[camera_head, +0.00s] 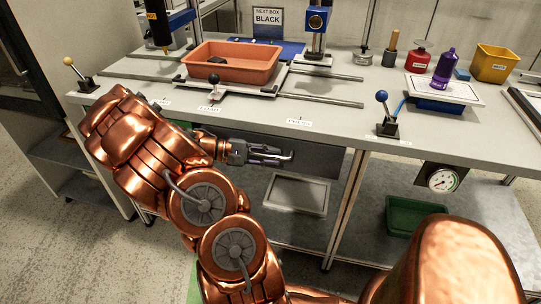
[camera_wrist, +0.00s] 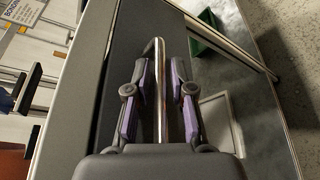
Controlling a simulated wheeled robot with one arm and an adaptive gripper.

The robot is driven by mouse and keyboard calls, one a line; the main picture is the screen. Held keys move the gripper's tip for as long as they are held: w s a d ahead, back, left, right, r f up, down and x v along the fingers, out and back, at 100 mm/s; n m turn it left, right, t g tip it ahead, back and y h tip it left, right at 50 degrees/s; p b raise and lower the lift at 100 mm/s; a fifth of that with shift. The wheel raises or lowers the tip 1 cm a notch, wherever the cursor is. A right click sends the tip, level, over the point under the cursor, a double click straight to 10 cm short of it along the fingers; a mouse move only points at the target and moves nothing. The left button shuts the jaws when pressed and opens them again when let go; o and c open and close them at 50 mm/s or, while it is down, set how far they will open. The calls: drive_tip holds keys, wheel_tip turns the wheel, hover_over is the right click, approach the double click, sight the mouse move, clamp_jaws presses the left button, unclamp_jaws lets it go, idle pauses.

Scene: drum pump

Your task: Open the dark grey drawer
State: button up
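The dark grey drawer (camera_head: 322,158) is under the front edge of the bench and looks closed; its dark front also shows in the wrist view (camera_wrist: 128,40). My gripper (camera_head: 272,154) is at the drawer front, below the bench top. In the wrist view my gripper (camera_wrist: 160,95) has its purple-padded fingers on either side of the drawer's shiny bar handle (camera_wrist: 159,75). Gaps show between the handle and both pads, so the fingers are open around it and not clamped. My arm and gripper hide part of the drawer in the head view.
The bench top (camera_head: 330,118) carries an orange bin (camera_head: 232,62), a blue-knobbed lever (camera_head: 384,112), and a yellow-knobbed lever (camera_head: 76,72). Below are a lower shelf with a pale tray (camera_head: 296,193), a green crate (camera_head: 408,217), and a gauge (camera_head: 441,180). Bench legs flank the space.

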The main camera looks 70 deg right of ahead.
clamp_jaws()
drive_tip(key=shift+a, duration=0.15)
idle(0.4)
